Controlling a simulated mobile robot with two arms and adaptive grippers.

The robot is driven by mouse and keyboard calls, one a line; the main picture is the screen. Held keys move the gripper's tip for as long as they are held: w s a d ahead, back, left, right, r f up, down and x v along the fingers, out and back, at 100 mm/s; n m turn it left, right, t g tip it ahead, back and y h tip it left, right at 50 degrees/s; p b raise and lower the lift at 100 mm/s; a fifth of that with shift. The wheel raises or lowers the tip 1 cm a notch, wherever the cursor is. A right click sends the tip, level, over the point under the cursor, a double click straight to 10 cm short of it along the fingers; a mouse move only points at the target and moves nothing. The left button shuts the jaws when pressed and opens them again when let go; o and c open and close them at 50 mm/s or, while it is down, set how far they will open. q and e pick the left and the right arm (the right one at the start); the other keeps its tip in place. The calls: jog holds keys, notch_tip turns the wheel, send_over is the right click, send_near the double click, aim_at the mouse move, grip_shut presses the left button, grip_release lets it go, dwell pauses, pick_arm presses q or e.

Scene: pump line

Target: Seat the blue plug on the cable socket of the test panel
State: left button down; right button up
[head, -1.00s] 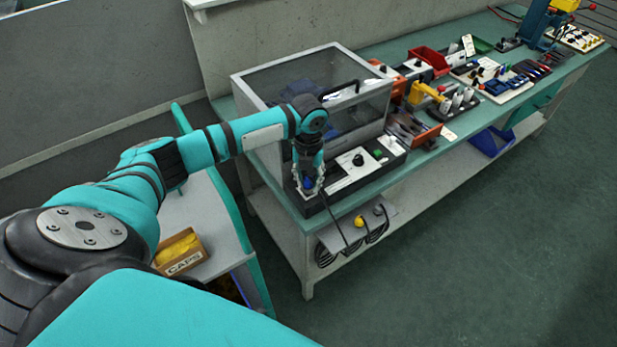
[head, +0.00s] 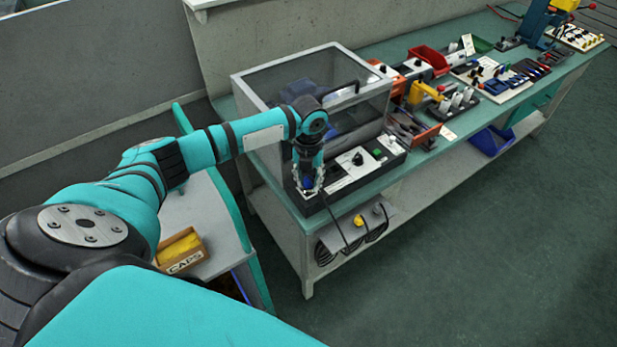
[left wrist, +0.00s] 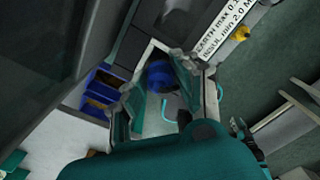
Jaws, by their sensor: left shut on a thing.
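My left gripper (head: 306,190) is shut on the blue plug (left wrist: 158,74), at the front left of the test panel (head: 367,175). In the left wrist view the plug shows between the two fingers (left wrist: 158,88). A dark cable (head: 338,220) hangs from the gripper over the table's front edge. The cable socket is hidden by the gripper and plug, so I cannot tell whether the plug touches it. The panel has a white face with a black knob and a green button.
A clear-sided cover (head: 325,90) with a black handle stands right behind the panel. A bracket with a yellow plug (head: 359,220) and coiled cables hangs below the table edge. A box of caps (head: 182,252) is at the left. Bins and tools fill the bench at the right.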

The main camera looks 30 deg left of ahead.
pick_arm(q)
jog(key=shift+f, duration=0.25)
dwell(1.0)
jog(key=shift+f, duration=0.3)
jog(key=shift+f, duration=0.35)
dwell(0.7)
jog(key=c, duration=0.7)
grip_release()
jog(key=shift+c, duration=0.2)
jog(key=shift+r, duration=0.15)
notch_tip(320, 180, up, 7)
jog(key=p, duration=0.7)
jog(key=shift+r+p, duration=0.2)
jog(key=shift+p, duration=0.1)
